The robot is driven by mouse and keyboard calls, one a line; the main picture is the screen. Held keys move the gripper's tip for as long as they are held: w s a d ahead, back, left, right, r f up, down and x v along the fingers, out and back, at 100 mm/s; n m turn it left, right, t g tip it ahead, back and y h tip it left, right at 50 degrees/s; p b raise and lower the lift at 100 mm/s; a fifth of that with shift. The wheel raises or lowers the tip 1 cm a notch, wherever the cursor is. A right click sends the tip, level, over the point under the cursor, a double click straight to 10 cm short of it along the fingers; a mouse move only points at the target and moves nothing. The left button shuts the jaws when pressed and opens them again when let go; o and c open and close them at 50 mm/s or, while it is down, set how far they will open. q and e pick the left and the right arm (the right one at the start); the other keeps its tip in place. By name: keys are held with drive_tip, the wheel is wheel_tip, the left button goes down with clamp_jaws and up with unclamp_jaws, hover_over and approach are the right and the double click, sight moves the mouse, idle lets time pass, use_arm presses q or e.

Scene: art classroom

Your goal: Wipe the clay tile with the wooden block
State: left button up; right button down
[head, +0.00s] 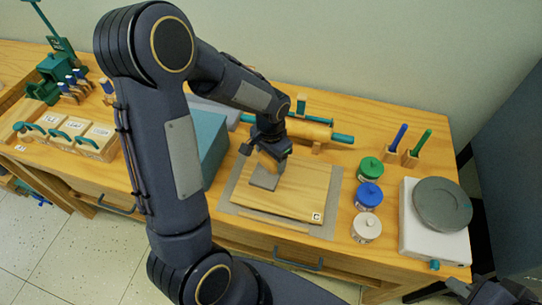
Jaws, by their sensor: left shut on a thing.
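My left gripper (268,150) is over the wooden board and shut on a tan wooden block (268,162). The block is tilted and partly hidden by the gripper. Just below the block is a small grey clay tile (263,179) on the board. The block appears to be at the tile's upper edge, but I cannot tell whether they touch. Part of my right gripper (492,291) shows at the bottom right corner, away from the tile; its fingers are not clear.
The wooden board (297,192) lies on a grey mat (331,206). A rolling pin (300,128) lies behind it. Lidded jars (368,195) and a white scale (443,241) stand right. A blue-grey box (209,140) stands left, partly behind my arm.

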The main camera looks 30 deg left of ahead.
sight(258, 165)
use_arm(q)
drive_tip(key=shift+f+b, duration=0.85)
drive_tip(key=shift+f, duration=0.2)
idle(0.5)
drive_tip(key=shift+a, duration=0.1)
drive_tip(key=shift+s+a+r, duration=0.1)
drive_tip(key=shift+s+a, duration=0.05)
drive_tip(key=shift+a, duration=0.8)
drive_tip(key=shift+s+a+r, duration=0.1)
drive_tip(key=shift+a, duration=0.8)
drive_tip(key=shift+f, duration=0.3)
drive_tip(key=shift+d+f+b, duration=0.2)
drive_tip(key=shift+d+b, duration=0.2)
drive_tip(key=shift+d, duration=1.65)
drive_tip(key=shift+c, duration=0.4)
drive_tip(key=shift+w+r+p, duration=0.15)
drive_tip(key=shift+r+p, duration=0.3)
drive_tip(key=shift+r, duration=0.1)
wheel_tip(258, 165, up, 5)
drive_tip(key=p, duration=0.4)
drive_tip(key=shift+r, duration=0.1)
